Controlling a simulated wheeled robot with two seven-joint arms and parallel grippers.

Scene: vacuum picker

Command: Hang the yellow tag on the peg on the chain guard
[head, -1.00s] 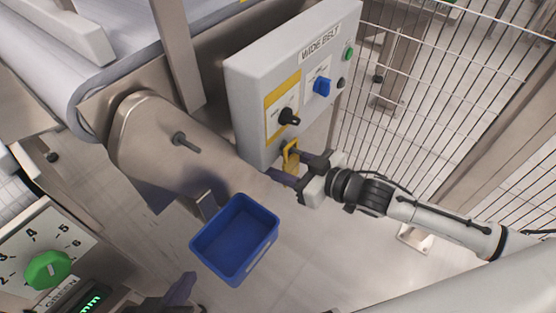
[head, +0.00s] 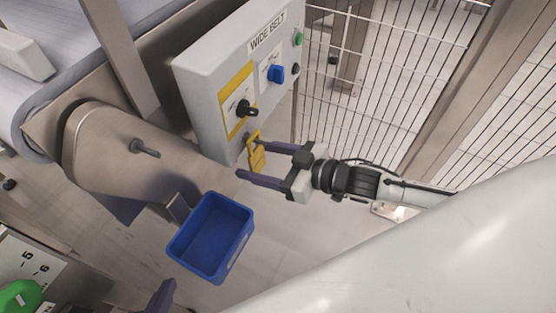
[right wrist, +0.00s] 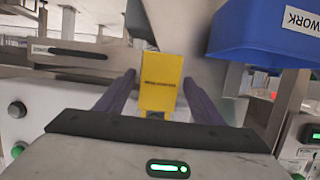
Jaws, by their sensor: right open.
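The yellow tag (head: 257,157) hangs by its loop at the lower corner of the grey control box. It also shows in the right wrist view (right wrist: 161,82), face on, with lettering too small to read. My right gripper (head: 248,159) is open, with its purple fingers on either side of the tag. In the right wrist view, gaps show between the tag and both fingers. The bare peg (head: 145,148) sticks out of the metal chain guard (head: 97,135), left of the box. My left gripper (head: 162,298) is at the bottom edge, mostly cut off; its opening is hidden.
The grey "WIDE BELT" box (head: 205,85) carries a black knob (head: 246,108) and a blue switch (head: 276,74). A blue bin (head: 244,257) stands below the chain guard. A wire fence (head: 375,100) rises behind my right arm. Open space lies between peg and tag.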

